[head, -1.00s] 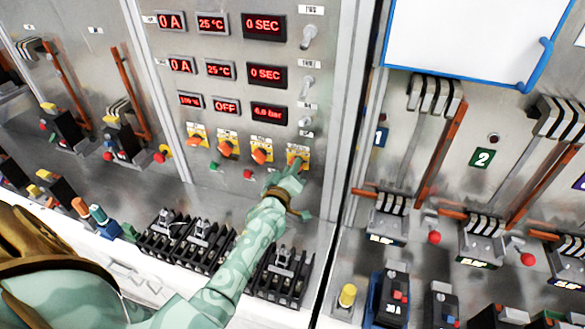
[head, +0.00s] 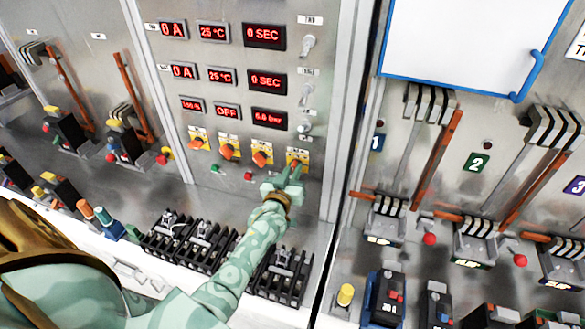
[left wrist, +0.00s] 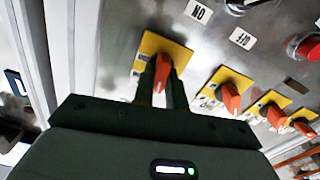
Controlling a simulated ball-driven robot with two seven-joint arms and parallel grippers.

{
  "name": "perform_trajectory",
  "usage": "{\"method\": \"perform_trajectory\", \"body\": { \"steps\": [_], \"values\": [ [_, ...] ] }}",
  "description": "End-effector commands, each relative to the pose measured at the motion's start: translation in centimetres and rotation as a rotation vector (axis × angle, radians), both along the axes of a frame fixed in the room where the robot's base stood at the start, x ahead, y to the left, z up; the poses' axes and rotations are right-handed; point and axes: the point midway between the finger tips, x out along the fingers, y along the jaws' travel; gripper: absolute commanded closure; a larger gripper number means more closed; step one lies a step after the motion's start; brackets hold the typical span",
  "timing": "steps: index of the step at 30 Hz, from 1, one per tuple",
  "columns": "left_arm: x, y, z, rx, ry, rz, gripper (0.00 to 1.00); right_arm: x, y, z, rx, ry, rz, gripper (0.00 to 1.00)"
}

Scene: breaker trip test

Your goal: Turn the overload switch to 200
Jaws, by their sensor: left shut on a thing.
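Several orange rotary switches on yellow plates sit in a row low on the middle grey panel. My left gripper (head: 289,173) is at the rightmost switch (head: 297,155), its fingers pointing up at the panel and covering most of the knob. In the left wrist view this orange knob (left wrist: 163,69) lies between the two dark fingers of my left gripper (left wrist: 160,88), which is shut on it. The knob looks roughly upright on its tilted yellow plate. I cannot read the settings on the plate or tell from its label whether this is the overload switch. My right gripper is not in view.
The neighbouring orange switch (head: 261,158) is close on the left. Red displays (head: 265,82) and small toggles (head: 307,93) are above. Black breakers (head: 278,278) stand on the ledge below my left arm. A whiteboard (head: 455,45) and levers are on the right.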

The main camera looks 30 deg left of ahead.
Motion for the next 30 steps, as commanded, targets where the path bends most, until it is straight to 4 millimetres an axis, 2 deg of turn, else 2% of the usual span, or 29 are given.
{"method": "perform_trajectory", "body": {
  "steps": [18,30],
  "values": [
    [-0.01,-0.25,-0.24,0.564,0.139,0.0,1.0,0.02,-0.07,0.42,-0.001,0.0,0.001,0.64],
    [0.01,-0.32,-0.34,0.838,0.205,-0.002,1.0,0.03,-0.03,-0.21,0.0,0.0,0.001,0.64]
  ]
}}
